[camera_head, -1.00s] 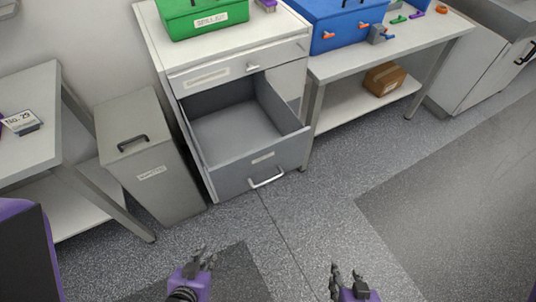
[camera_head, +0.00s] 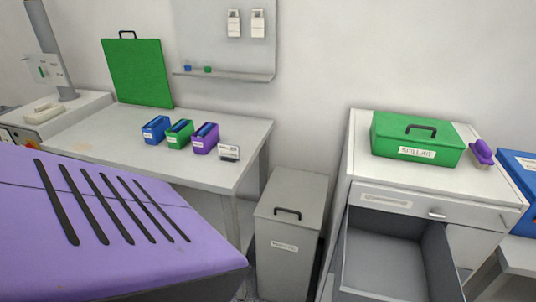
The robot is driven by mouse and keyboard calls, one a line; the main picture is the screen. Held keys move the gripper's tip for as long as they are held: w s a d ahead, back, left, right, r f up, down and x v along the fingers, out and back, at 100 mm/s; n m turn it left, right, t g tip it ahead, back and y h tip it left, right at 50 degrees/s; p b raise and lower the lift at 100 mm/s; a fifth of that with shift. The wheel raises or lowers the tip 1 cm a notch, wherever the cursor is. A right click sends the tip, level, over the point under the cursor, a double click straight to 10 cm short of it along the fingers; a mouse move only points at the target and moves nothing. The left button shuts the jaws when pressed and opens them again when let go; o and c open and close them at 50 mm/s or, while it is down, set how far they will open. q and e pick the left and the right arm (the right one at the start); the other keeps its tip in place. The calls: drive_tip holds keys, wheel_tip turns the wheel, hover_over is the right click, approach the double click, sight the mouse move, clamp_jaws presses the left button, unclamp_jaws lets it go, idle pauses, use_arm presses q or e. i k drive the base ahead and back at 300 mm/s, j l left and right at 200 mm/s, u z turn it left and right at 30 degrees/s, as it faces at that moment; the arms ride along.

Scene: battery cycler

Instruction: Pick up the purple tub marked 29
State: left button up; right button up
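A small purple tub (camera_head: 205,138) with dark and blue contents stands on the white table at the left, at the right end of a row of three tubs. A small white card (camera_head: 229,152) on a dark base stands just right of it. Its print is too small to read now, but a No. 29 card is legible in the earlier view. A green tub (camera_head: 180,132) and a blue tub (camera_head: 156,129) stand to the left of the purple one. Neither of my grippers is in view.
A large purple slotted surface (camera_head: 120,215) fills the lower left, in front of the white table (camera_head: 85,150). A grey lidded bin (camera_head: 288,230), a cabinet with an open drawer (camera_head: 385,262), and a green box (camera_head: 415,138) are to the right.

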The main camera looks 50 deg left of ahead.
sight(203, 146)
drive_tip(key=u, duration=2.1)
drive_tip(key=i+j+z, duration=0.1)
drive_tip(key=z, duration=0.35)
drive_tip(key=j+z, duration=0.2)
drive_tip(key=z, duration=0.25)
drive_tip(key=i+j+z, duration=0.1)
drive_tip(key=z, duration=0.35)
drive_tip(key=j+z, duration=0.25)
drive_tip(key=j, duration=0.3)
drive_tip(key=k+j+z, duration=0.1)
drive_tip(key=j+z, duration=0.2)
drive_tip(key=j, duration=0.2)
